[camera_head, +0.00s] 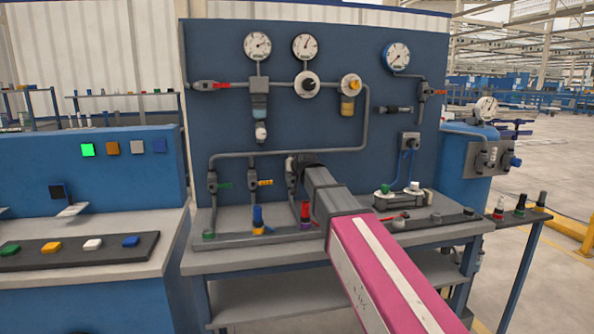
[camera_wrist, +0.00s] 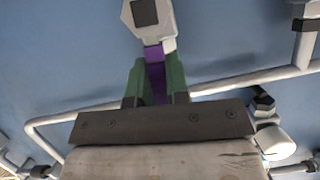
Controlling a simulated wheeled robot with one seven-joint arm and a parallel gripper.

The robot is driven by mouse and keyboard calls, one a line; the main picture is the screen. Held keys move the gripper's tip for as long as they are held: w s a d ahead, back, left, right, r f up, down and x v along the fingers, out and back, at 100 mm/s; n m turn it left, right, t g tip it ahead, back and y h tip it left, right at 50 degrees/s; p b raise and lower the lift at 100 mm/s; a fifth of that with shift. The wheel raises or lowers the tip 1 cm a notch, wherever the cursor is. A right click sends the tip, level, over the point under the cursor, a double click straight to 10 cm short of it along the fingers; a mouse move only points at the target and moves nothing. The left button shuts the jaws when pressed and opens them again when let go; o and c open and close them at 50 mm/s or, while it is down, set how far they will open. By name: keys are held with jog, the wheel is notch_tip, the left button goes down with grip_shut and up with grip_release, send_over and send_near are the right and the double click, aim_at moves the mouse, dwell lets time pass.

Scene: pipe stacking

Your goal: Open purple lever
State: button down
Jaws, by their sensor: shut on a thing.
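The purple lever (camera_wrist: 154,54) shows in the wrist view, leading from a pale grey valve body (camera_wrist: 148,20) down between my green fingers. My gripper (camera_wrist: 156,66) is shut on the lever, one finger on each side of it. In the head view my gripper (camera_head: 294,172) is at the third valve of the lower pipe, in front of the blue panel. There my arm and gripper hide the purple lever. I cannot tell from these views how far the lever is turned.
A green lever (camera_head: 225,185) and an orange lever (camera_head: 265,182) sit on the neighbouring valves to the left. Grey pipe (camera_head: 240,154) runs just above them. A button console (camera_head: 80,245) stands left.

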jog(key=shift+s+a+n+h, duration=0.1)
jog(key=shift+a+n+h, duration=0.2)
jog(key=shift+n, duration=0.1)
dwell(0.4)
jog(key=c, duration=1.1)
grip_release()
jog(key=v, duration=1)
jog(key=shift+s, duration=0.45)
jog(key=shift+r, duration=0.1)
